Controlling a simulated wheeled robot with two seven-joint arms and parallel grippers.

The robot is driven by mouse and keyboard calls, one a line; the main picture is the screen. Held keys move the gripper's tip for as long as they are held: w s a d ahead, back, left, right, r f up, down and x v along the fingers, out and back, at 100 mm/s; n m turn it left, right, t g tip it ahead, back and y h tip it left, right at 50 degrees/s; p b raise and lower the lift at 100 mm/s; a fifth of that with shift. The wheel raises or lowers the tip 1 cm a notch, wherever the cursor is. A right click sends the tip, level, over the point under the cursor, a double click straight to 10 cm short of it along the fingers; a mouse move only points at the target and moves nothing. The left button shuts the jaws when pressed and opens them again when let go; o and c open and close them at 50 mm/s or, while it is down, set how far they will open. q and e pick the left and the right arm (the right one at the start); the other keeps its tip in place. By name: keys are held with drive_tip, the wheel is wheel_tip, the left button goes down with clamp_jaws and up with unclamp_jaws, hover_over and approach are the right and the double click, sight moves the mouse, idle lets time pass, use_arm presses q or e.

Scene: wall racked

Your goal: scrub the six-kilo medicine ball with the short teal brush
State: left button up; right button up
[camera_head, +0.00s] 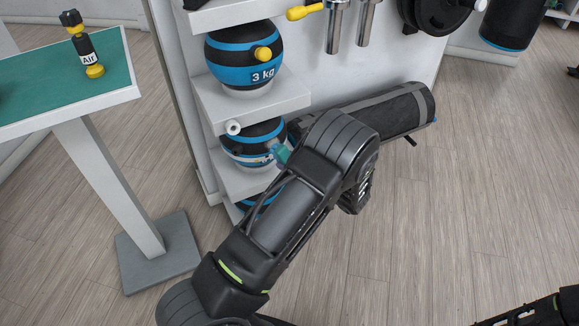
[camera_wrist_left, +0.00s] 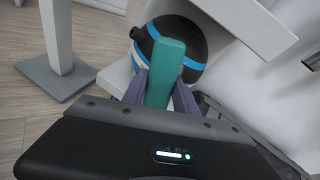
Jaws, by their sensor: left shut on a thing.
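The short teal brush (camera_wrist_left: 165,72) stands between the two purple fingers of my left gripper (camera_wrist_left: 160,92), which is shut on it. In the head view a bit of the brush (camera_head: 281,152) shows past my left arm. A black ball with blue bands (camera_head: 240,146) sits on the middle shelf, its label mostly hidden, so its weight cannot be read. This ball also shows in the left wrist view (camera_wrist_left: 195,38), right behind the brush. The brush overlaps the ball in the picture; I cannot tell whether they touch. My right gripper is not in view.
A ball marked 3 kg (camera_head: 243,58) sits on the shelf above, and another ball (camera_head: 252,203) shows partly below. A dark rolled bag (camera_head: 395,110) lies right of the rack. The floor at right is clear.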

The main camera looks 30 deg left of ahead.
use_arm(q)
drive_tip(key=shift+a, duration=0.1)
drive_tip(key=shift+b+x, duration=0.9)
drive_tip(key=shift+x, duration=2)
drive_tip(key=shift+b+x, duration=0.5)
drive_tip(key=shift+x, duration=0.5)
drive_tip(key=shift+w+d+f+b, duration=0.1)
drive_tip(key=shift+w+d+b, duration=0.2)
drive_tip(key=shift+w, duration=0.25)
drive_tip(key=shift+w+d+r+b, duration=0.15)
drive_tip(key=shift+w+b, duration=0.2)
drive_tip(key=shift+w, duration=0.2)
drive_tip(key=shift+w+d+f+b, duration=0.15)
drive_tip(key=shift+w+d+b, duration=0.15)
drive_tip(key=shift+w, duration=0.25)
drive_tip(key=shift+w+f, duration=0.1)
